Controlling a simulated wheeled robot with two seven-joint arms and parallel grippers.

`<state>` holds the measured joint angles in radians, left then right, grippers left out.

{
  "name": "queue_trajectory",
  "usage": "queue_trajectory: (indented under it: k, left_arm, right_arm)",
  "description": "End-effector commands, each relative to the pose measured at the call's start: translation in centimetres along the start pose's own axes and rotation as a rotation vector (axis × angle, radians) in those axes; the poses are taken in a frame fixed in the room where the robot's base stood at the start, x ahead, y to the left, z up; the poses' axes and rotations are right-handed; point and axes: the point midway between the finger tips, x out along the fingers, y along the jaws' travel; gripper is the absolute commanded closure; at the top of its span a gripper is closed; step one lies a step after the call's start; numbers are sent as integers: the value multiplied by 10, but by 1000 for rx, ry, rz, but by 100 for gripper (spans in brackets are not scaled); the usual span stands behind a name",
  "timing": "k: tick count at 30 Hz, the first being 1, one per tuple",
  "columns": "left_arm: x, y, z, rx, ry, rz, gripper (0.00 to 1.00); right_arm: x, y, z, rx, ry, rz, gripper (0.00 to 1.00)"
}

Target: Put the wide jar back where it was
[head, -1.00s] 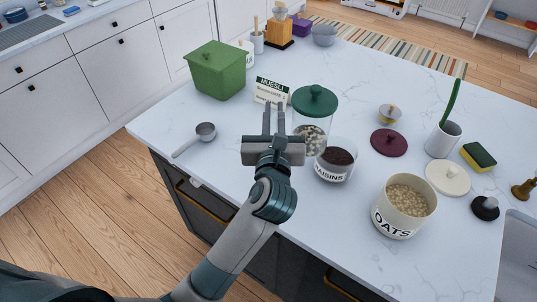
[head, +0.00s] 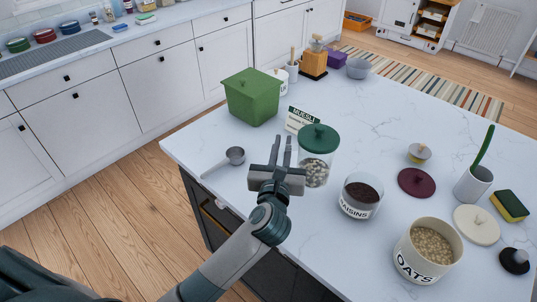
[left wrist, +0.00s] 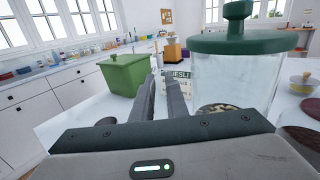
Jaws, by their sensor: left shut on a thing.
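The wide jar (head: 316,163) is clear glass with a dark green knobbed lid and pale contents low inside. It is upright over the counter; I cannot tell whether its base touches. It fills the right of the left wrist view (left wrist: 228,75). My left gripper (head: 281,152) is at its left side, fingers pointing away from me and close together. It is shut on the jar, which moves along with it, though the contact point is not clear. The fingers also show in the left wrist view (left wrist: 160,92). My right gripper is not in view.
A raisins jar (head: 360,207) and an oats pot (head: 409,265) stand open at the right. A muesli card (head: 299,119) and green bin (head: 252,104) are behind, a metal scoop (head: 235,156) at left. Bare counter lies behind the jar, right of the card.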

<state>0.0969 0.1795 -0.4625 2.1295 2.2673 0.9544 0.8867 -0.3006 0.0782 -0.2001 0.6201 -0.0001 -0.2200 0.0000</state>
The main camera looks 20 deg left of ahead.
Motion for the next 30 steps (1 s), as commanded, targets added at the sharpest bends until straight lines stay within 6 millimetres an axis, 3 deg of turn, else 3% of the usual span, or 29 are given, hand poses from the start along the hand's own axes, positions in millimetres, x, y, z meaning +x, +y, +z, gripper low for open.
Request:
queue_trajectory:
  k: [3, 9, 23, 30]
  left_arm:
    - [10, 20, -10, 4, 0, 1, 100]
    - [22, 41, -25, 0, -1, 0, 100]
    - [24, 45, -30, -3, -1, -1, 100]
    - [24, 46, -54, 0, 2, 0, 100]
  right_arm:
    - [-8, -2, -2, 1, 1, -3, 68]
    - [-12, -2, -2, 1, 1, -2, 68]
    - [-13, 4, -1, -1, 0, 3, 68]
    - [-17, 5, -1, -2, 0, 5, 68]
